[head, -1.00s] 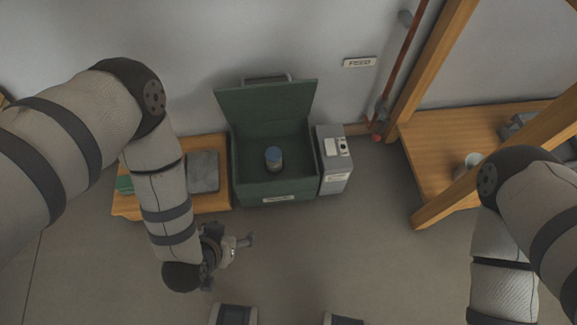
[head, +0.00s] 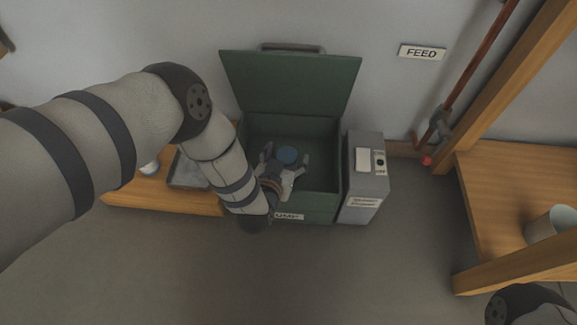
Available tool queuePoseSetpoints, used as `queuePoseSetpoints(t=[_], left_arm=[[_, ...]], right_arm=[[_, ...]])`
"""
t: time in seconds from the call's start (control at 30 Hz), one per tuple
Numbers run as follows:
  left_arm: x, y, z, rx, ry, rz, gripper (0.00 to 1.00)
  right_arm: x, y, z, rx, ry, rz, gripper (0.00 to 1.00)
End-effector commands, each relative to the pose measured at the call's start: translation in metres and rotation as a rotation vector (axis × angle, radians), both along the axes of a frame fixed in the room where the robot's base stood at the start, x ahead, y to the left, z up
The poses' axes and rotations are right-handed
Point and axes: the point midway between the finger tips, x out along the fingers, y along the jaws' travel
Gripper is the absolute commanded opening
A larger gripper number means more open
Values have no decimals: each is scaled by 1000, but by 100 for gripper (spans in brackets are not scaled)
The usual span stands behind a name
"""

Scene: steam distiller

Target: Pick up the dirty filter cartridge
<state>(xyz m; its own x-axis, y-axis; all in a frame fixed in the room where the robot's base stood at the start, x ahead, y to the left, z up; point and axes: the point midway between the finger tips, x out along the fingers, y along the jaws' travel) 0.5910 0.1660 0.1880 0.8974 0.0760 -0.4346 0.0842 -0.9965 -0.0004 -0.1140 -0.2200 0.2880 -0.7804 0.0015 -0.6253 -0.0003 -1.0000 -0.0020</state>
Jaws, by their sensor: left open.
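The filter cartridge, a small cylinder with a blue top (head: 288,155), stands inside the open green bin (head: 325,180). Its lower part is hidden by my gripper. My left gripper (head: 284,166) is open, reaching over the bin's front edge, with one finger to the left of the cartridge and one to the right. I cannot tell whether the fingers touch it. Of my right arm only a part shows at the bottom right corner; its gripper is out of view.
The bin's raised lid (head: 290,83) leans toward the wall. A grey box (head: 364,185) stands close at the bin's right. A low wooden table (head: 180,201) with a grey tray (head: 188,170) is at the left. A wooden bench (head: 500,200) with a cup (head: 550,224) is at the right.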

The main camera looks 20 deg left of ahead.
Motion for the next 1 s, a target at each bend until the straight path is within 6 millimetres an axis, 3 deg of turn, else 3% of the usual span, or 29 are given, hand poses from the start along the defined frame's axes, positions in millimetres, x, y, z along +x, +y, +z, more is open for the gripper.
queuePoseSetpoints(t=[0.27,0.37,0.53,0.83,1.0], left_arm=[[9,0,-3,-1,0,0,69],[9,0,-3,-1,0,0,51],[9,0,-3,0,0,-1,12],[9,0,-1,0,0,-1,12],[10,0,24,-1,-3,-2,12]], right_arm=[[0,1,-4,1,3,0,0],[0,1,-3,2,3,0,0],[0,1,-4,2,2,0,0],[0,1,-3,2,1,0,0],[0,0,8,-1,-7,-1,0]])
